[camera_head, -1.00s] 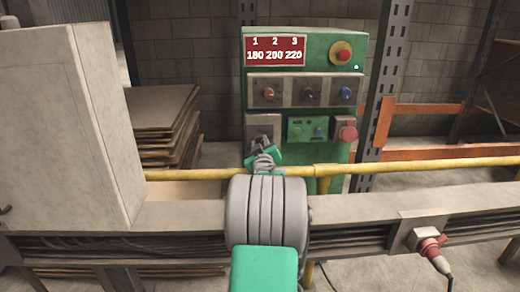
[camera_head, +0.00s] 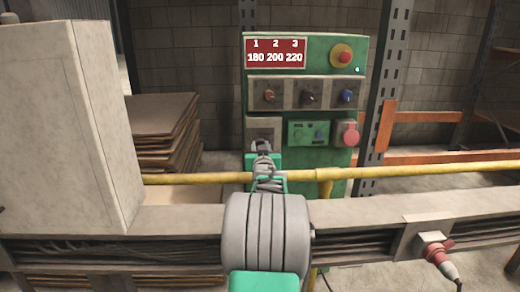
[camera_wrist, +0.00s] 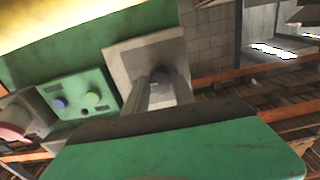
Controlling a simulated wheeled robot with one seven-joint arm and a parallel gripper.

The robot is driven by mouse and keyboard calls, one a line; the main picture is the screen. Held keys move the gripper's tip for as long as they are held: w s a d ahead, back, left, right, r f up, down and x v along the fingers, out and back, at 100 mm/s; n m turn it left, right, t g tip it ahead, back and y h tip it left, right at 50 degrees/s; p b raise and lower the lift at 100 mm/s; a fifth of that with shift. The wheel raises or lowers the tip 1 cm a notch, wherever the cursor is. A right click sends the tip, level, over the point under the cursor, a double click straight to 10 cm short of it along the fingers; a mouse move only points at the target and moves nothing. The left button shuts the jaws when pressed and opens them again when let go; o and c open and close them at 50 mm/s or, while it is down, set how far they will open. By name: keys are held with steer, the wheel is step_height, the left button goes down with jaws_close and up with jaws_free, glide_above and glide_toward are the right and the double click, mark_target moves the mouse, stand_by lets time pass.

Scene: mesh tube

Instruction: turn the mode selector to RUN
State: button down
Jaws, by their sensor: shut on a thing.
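The green control cabinet (camera_head: 330,165) stands behind the yellow rail. A grey square plate (camera_head: 263,127) sits low on its left side and also shows in the wrist view (camera_wrist: 122,62). My gripper (camera_head: 262,146) is in front of this plate. In the wrist view my gripper (camera_wrist: 160,84) has its two fingers close on either side of a small dark knob (camera_wrist: 160,74) on the plate, apparently the mode selector. It is shut on this knob. The fingers hide most of it, and no RUN mark or pointer can be read.
Beside the plate are a green button panel (camera_head: 309,132) and a pink-red round fitting (camera_head: 348,134). Above are a row of three knobs (camera_head: 309,95), a red display (camera_head: 275,52) and a red stop button (camera_head: 342,56).

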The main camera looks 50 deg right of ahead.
steer(key=shift+d+r, duration=0.1)
steer(key=shift+r, duration=0.2)
steer(key=c, duration=1.4)
jaws_free()
steer(key=o, duration=0.4)
steer(key=shift+f, duration=0.2)
steer(key=shift+c, duration=0.2)
steer(key=v, duration=0.7)
steer(key=shift+s+a+p, duration=0.25)
steer(key=shift+a+p, duration=0.05)
steer(key=shift+p, duration=0.15)
